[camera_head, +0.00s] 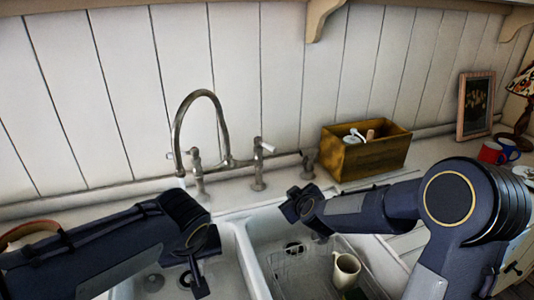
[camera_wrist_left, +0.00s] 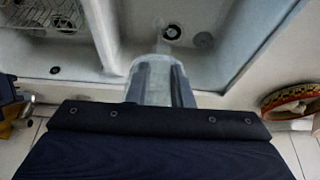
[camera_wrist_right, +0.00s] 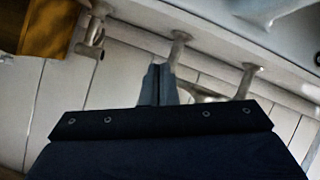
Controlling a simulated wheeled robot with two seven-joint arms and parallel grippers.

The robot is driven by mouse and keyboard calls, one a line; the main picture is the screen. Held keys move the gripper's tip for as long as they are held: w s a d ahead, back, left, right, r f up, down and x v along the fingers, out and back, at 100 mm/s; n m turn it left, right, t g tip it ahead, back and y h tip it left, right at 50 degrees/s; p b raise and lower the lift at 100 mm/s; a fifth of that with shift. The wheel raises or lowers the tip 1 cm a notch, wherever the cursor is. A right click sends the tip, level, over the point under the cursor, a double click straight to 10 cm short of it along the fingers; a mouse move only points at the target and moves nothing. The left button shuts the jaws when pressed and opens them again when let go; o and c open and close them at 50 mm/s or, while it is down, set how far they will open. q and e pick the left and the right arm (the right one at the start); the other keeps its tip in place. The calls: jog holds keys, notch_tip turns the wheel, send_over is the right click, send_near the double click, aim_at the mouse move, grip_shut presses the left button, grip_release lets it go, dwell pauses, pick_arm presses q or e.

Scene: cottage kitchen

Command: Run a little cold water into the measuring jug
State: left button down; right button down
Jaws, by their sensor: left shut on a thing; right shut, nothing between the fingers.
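The measuring jug (camera_wrist_left: 158,62) is clear and shows between my left fingers in the left wrist view. My left gripper (camera_head: 197,272) is shut on it, over the left sink basin (camera_head: 238,268). In the head view the arm and gripper hide most or all of the jug. The tap (camera_head: 207,94) has a tall curved spout ending above the back of the left basin. It has a left handle (camera_head: 196,165) and a right handle (camera_head: 263,148); I see no water running. My right gripper (camera_head: 294,205) is shut and empty, in front of and apart from the right handle. Its fingers also show in the right wrist view (camera_wrist_right: 158,85).
A cream mug (camera_head: 346,268) stands on a wire rack in the right basin. A wooden box (camera_head: 365,157) with a brush stands behind, right of the tap. Red (camera_head: 490,152) and blue (camera_head: 508,149) mugs stand far right. A patterned round rim (camera_wrist_left: 290,98) lies beside the left basin.

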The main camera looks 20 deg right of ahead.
jog(key=w+a+r+n+t+y, duration=0.2)
jog(key=a+r+n+t, duration=0.35)
jog(key=r+n, duration=0.5)
jog(key=n, duration=0.2)
send_near(265, 146)
jog(key=w+a, duration=0.4)
jog(key=a, duration=0.1)
jog(key=shift+g, duration=0.25)
jog(key=d, duration=0.1)
jog(key=w+d, duration=0.1)
jog(key=d, duration=0.1)
jog(key=shift+w+d, duration=0.4)
